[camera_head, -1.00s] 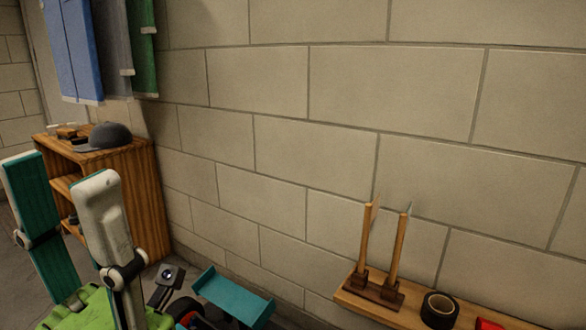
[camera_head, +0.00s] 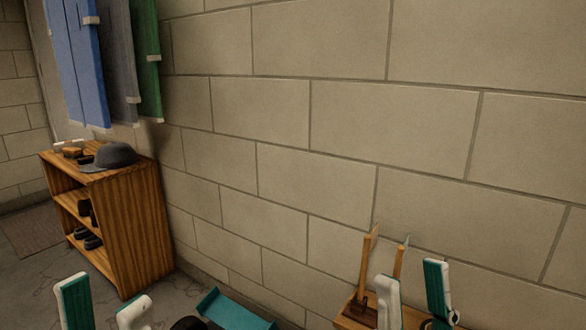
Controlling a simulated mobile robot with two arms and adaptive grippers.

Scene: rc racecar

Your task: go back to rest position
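My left gripper (camera_head: 104,302) is at the bottom left, with one teal and one white fingertip apart and no object visible between them. My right gripper (camera_head: 412,287) is at the bottom right, its white and teal fingertips also apart. It overlaps the wooden tool rack in the picture, and I see no object held in it. The rc racecar's teal rear wing (camera_head: 232,311) shows at the bottom edge between the grippers, with a dark wheel (camera_head: 188,324) beside it. The rest of the car is out of the frame.
A wooden shelf (camera_head: 140,230) with a grey cap (camera_head: 110,157) stands at the left, below hanging blue, grey and green cloths. Two wooden-handled tools (camera_head: 366,262) stand in a rack on a wooden ledge at the right. A block wall fills the back.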

